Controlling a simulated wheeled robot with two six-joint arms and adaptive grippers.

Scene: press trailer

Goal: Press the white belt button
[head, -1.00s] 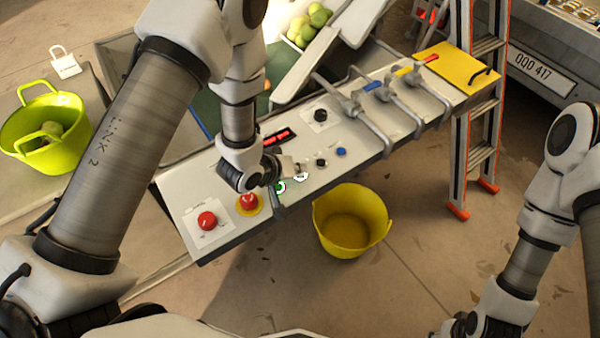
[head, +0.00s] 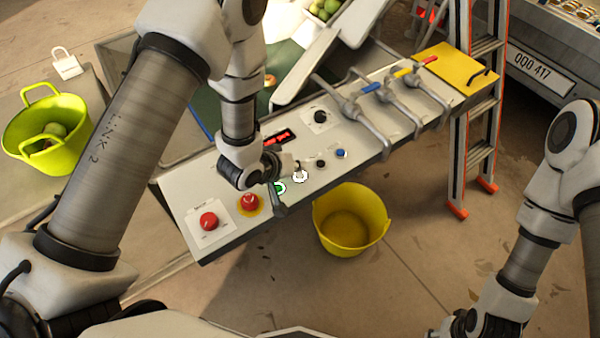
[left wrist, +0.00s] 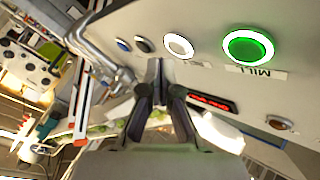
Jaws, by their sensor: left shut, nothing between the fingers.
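The white button (head: 300,176) sits on the grey control panel (head: 180,185), between the green button (head: 280,188) and a black button (head: 320,164). My left gripper (head: 292,167) is over the panel, with its fingertips close by the white button. In the left wrist view the shut, empty fingers (left wrist: 158,64) point at the panel. There the white button (left wrist: 178,45) shows just right of the fingertips, and the lit green button (left wrist: 248,47) is farther right. I cannot tell whether the fingertips touch the panel. My right gripper (head: 458,326) is low at the right, mostly cut off by the frame.
A blue button (head: 341,153) and levers (head: 362,120) lie beyond. A yellow bucket (head: 350,220) stands below the panel, and a ladder (head: 470,130) stands right.

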